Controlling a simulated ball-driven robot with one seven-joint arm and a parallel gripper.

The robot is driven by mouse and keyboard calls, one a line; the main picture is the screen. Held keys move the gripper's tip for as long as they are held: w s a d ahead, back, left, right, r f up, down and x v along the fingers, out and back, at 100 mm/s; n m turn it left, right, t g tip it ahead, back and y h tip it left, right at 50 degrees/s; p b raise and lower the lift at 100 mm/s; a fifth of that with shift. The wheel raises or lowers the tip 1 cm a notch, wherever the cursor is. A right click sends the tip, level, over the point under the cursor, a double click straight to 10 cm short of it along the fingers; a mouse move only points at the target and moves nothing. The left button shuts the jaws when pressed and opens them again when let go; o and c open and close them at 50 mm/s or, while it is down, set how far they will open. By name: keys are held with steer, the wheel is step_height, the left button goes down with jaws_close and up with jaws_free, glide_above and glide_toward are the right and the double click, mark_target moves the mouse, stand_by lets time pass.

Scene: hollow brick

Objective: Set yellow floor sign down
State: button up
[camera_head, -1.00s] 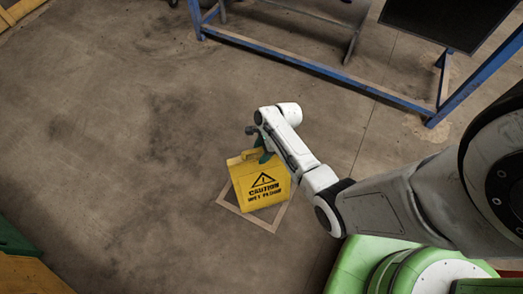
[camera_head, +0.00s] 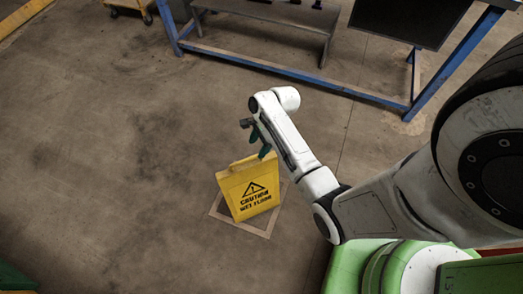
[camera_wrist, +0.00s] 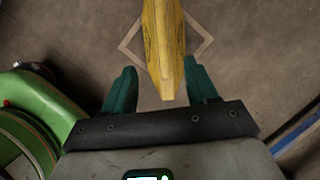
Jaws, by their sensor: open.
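The yellow floor sign (camera_head: 247,192) stands upright on the concrete floor, its black warning triangle and lettering facing the head camera. It stands within a pale square outline (camera_head: 243,229) marked on the floor. My gripper (camera_head: 263,142), with dark green fingers, is open just above the sign's top edge and appears clear of it. In the wrist view, the sign (camera_wrist: 164,45) shows from above as a narrow yellow wedge, lying between the lines of my two spread fingers (camera_wrist: 155,88). The sign's far side is hidden in the head view.
A blue-framed bench (camera_head: 290,82) with a dark panel (camera_head: 408,18) stands at the back right. A yellow wheeled cart (camera_head: 128,5) is at the top edge. A green object (camera_head: 14,279) sits at the lower left. Floor left of the sign is clear.

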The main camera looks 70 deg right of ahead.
steer(key=s+a+r+n+g+h, duration=0.1)
steer(key=s+a+r+n, duration=0.4)
steer(key=n, duration=0.7)
steer(key=s+a+r+n+h, duration=0.2)
steer(key=s+a+r+n, duration=0.3)
steer(key=a+n, duration=0.5)
steer(key=r+n, duration=0.1)
steer(key=n, duration=0.2)
steer(key=shift+s+r+g, duration=0.2)
steer(key=shift+r+g, duration=0.15)
steer(key=shift+g, duration=0.05)
steer(key=shift+c, duration=0.5)
